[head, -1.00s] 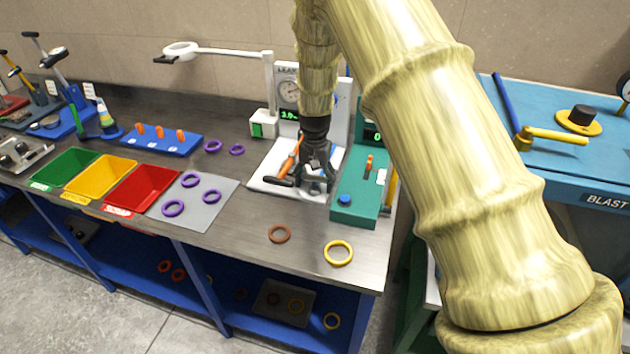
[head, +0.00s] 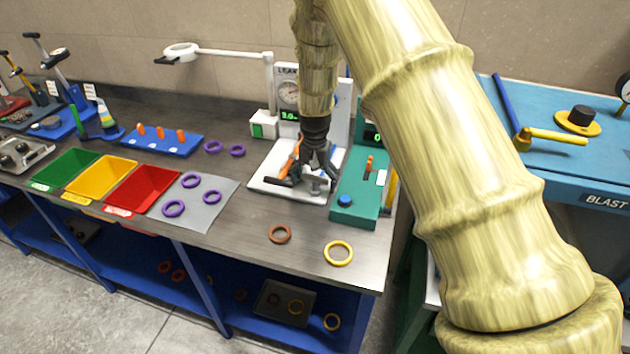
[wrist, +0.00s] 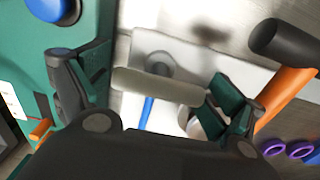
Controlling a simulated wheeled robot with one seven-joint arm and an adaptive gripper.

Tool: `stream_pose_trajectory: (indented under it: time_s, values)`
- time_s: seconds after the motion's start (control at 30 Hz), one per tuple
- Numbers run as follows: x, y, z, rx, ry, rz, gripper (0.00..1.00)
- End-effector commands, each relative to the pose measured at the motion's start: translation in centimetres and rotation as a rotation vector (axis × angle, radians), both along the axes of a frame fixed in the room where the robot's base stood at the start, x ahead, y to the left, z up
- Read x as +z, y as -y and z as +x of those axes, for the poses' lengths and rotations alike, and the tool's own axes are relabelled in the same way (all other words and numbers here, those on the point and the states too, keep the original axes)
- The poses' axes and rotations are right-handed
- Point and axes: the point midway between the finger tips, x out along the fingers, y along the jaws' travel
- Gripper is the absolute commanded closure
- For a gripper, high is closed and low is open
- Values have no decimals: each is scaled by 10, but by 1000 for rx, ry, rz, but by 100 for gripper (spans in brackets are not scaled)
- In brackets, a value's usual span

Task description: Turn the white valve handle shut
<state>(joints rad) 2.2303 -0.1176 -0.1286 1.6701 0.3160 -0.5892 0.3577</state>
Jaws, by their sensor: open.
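The white valve handle, a pale grey-white bar (wrist: 158,87), lies across the gap between my fingers in the wrist view. A round grey hub and a blue rod (wrist: 147,112) show beside it. My gripper (wrist: 155,92) is open, with one finger to the left of the bar and the other near its right end. I cannot tell whether either finger touches it. In the head view my gripper (head: 318,172) is over the white leak-test base (head: 262,180), and the handle (head: 320,186) shows small below the fingers.
An orange lever with a black grip (wrist: 283,40) stands close to my right finger. The green panel with a blue button (head: 345,200) is close on the other side. Brown (head: 280,234) and yellow (head: 338,253) rings lie at the bench front. The gauge (head: 289,92) stands behind.

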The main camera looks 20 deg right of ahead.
Motion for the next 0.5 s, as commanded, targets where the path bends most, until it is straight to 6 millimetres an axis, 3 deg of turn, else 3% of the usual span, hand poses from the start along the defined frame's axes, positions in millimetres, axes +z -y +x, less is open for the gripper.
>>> stream_pose_trajectory:
  time_s: [0.27,0.5]
  values:
    - [13,0,1,0,2,0,4]
    - [45,0,1,0,3,0,4]
